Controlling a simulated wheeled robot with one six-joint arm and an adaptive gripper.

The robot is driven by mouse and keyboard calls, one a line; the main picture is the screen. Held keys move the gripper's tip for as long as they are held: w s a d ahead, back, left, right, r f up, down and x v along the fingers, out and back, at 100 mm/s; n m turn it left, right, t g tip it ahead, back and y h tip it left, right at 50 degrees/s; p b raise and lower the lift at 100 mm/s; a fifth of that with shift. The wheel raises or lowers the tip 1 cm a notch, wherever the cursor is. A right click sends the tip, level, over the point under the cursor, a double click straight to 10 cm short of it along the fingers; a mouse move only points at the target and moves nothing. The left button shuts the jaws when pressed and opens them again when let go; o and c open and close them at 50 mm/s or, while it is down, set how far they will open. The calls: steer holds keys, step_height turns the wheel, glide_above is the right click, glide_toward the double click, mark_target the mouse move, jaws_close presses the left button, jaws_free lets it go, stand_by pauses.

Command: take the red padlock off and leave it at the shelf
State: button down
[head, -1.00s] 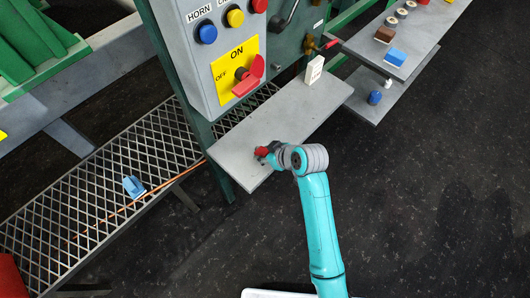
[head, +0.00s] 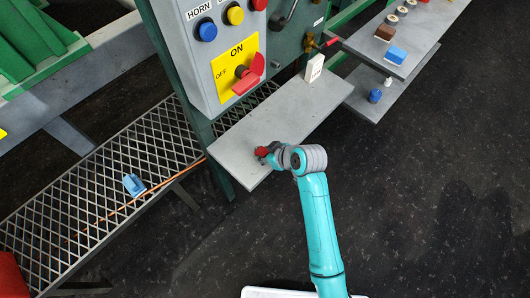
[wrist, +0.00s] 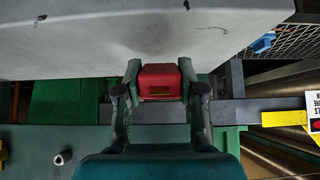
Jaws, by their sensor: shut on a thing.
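The red padlock (wrist: 160,82) is between the two fingers of my gripper (wrist: 160,92) in the wrist view, with the fingers closed on its sides. In the head view the padlock (head: 262,152) is a small red patch at the end of my arm, over the near left part of the grey shelf (head: 285,115). Whether it touches the shelf I cannot tell. The red switch handle (head: 250,76) on the yellow ON/OFF plate (head: 226,73) carries no padlock that I can see.
A white tag-like block (head: 314,68) stands at the shelf's far right corner. A second shelf (head: 362,48) at the right holds a blue block (head: 396,55), a brown block and several round pieces. A mesh walkway (head: 90,205) with a blue object (head: 133,185) lies at the left.

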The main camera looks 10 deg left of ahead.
steer(key=shift+f, duration=0.55)
steer(key=shift+c, duration=1.6)
jaws_free()
steer(key=v, duration=0.7)
stand_by(0.7)
